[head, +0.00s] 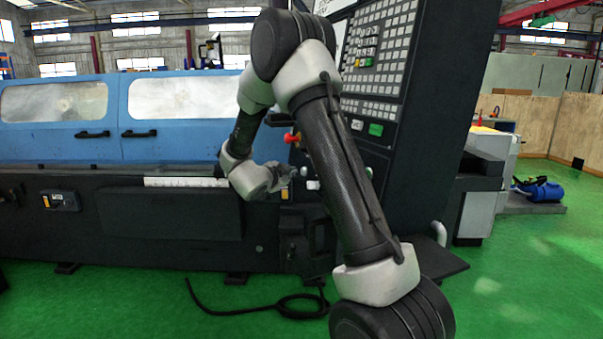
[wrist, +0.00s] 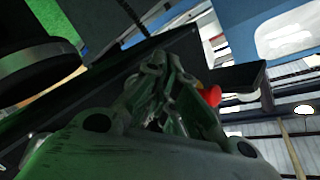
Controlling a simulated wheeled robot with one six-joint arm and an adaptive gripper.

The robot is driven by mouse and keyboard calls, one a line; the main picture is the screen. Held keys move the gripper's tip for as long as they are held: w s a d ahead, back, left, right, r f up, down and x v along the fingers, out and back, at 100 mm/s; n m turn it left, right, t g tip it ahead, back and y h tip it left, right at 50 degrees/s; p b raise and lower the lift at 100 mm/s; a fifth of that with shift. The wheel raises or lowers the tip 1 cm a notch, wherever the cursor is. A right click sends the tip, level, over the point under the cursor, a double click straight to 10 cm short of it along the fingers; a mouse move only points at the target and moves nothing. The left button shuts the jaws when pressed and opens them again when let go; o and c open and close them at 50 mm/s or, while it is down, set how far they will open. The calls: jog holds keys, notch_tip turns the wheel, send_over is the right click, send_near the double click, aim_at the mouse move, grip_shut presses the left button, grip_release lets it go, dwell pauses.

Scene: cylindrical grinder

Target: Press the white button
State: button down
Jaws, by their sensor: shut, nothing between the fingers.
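My gripper (head: 286,173) is in front of the small control area at the right end of the grinder's bed, below the red knob (head: 291,138). Its fingers are shut and empty. A small pale round spot that looks like the white button (head: 313,185) shows just right of the fingertips; I cannot tell whether they touch it. In the wrist view the shut gripper (wrist: 155,65) fills the middle, and the red knob (wrist: 212,94) shows beside it. I cannot make out the white button in the wrist view.
The tall dark control panel (head: 405,100) with many keys stands right of my gripper, partly behind my arm. The blue grinder doors (head: 170,100) are at left. A black cable (head: 285,303) lies on the green floor. A blue motor (head: 545,190) stands far right.

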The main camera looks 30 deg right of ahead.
jog(key=shift+d, duration=0.1)
jog(key=shift+d, duration=0.35)
jog(key=shift+s+d+f, duration=0.15)
jog(key=shift+d, duration=0.25)
dwell(0.7)
jog(key=shift+a, duration=0.1)
jog(key=shift+a+r, duration=0.2)
jog(key=shift+a, duration=0.5)
jog(key=shift+w, duration=0.2)
jog(key=a, duration=0.3)
jog(key=w+a, duration=0.1)
jog(key=shift+a+r, duration=0.4)
dwell(0.6)
